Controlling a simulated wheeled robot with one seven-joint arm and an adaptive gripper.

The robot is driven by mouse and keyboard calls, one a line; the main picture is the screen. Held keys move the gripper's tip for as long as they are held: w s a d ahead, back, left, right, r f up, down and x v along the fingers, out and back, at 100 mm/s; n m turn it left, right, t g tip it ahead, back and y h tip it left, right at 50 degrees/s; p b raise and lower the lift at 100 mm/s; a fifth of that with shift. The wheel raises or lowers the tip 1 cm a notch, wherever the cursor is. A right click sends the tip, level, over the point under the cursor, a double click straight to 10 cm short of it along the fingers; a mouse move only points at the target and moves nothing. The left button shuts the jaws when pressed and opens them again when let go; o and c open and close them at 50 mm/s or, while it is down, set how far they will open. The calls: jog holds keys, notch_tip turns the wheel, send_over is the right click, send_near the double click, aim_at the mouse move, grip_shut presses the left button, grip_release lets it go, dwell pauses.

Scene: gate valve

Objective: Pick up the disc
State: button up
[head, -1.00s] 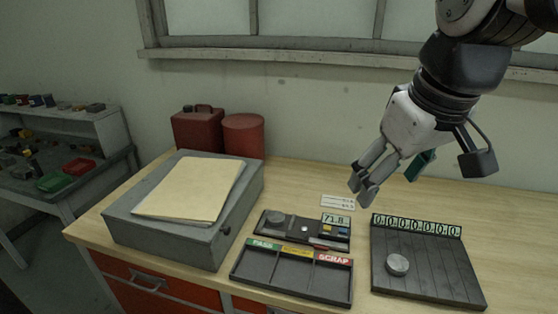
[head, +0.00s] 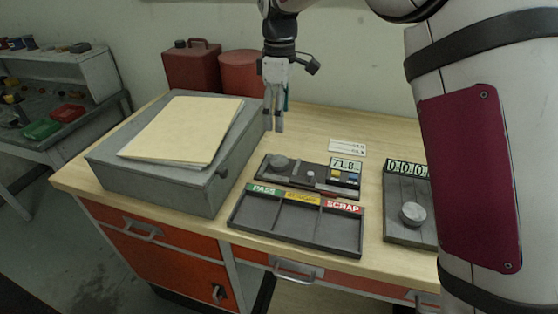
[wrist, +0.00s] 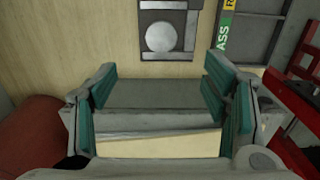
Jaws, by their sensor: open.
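One grey round disc (head: 279,161) lies on the left end of the dark gauge device (head: 303,176), whose display reads 71.8. It also shows in the wrist view, as a pale disc (wrist: 160,37) on a square plate beyond my fingers. A second grey disc (head: 413,213) lies on the dark slatted board (head: 400,190) at the right, partly hidden by my arm. My gripper (head: 273,127) is open and empty, pointing down above and behind the gauge device. In the wrist view its teal-padded fingers (wrist: 160,100) stand wide apart with no disc between them.
A grey box (head: 150,188) with cream folders (head: 185,128) stands left of the gauge. A three-compartment tray (head: 295,220) labelled PASS and SCRAP lies in front, its compartments empty. Red containers (head: 192,66) stand behind the box. A white card (head: 348,145) lies behind the gauge.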

aim_at(279, 160)
notch_tip(279, 160, down, 14)
jog(key=p, duration=0.2)
jog(key=shift+s+r+p, duration=0.1)
jog(key=shift+r+p, duration=0.05)
jog(key=shift+p, duration=0.15)
grip_shut()
dwell(0.3)
